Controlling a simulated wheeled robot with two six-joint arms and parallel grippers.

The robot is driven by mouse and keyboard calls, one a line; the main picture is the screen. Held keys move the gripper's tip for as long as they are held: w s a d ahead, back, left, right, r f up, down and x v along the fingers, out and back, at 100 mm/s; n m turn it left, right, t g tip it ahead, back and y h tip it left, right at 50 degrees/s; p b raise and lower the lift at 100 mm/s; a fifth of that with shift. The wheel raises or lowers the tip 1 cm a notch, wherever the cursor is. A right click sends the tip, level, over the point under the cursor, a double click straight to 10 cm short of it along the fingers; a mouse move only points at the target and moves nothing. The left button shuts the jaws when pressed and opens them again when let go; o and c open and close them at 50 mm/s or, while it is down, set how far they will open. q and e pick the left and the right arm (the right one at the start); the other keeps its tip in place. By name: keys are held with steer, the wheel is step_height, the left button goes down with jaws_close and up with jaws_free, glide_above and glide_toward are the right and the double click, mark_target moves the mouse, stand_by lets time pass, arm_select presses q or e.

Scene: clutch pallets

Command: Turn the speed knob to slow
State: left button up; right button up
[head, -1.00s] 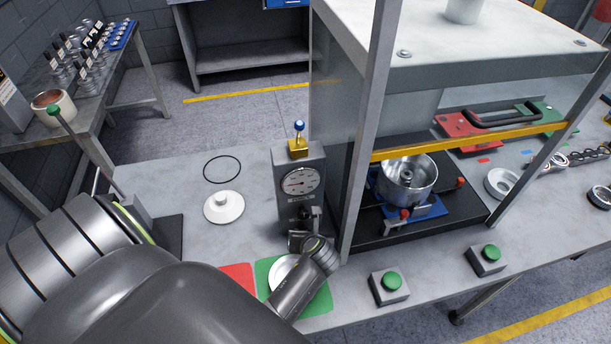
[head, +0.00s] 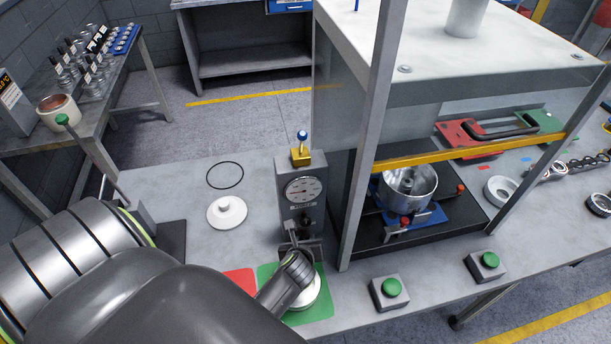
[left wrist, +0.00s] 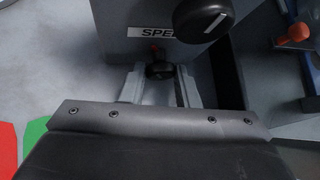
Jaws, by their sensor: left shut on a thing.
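The grey control box (head: 288,175) stands on the bench with a round gauge (head: 303,189) on its front. A black knob (head: 305,222) sits below the gauge. In the left wrist view a large black knob (left wrist: 203,18) with a white pointer line partly covers the "SPEE…" label (left wrist: 158,32). My left gripper (left wrist: 160,78) is below that knob, its two grey fingers either side of a smaller dark knob (left wrist: 160,70), shut on it. In the head view the left gripper (head: 294,243) is small at the box's lower front. My right gripper is out of view.
A press frame (head: 362,130) stands close right of the box, with a metal pot (head: 408,185) inside. Green (head: 320,306) and red (head: 240,281) pads lie in front. Green buttons (head: 391,288) are at right.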

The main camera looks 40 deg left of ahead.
arm_select(q)
steer(key=shift+n+t+h, duration=0.4)
steer(key=shift+n+t, duration=0.1)
steer(key=shift+t, duration=0.3)
steer(key=o, duration=1)
steer(key=shift+c, duration=0.2)
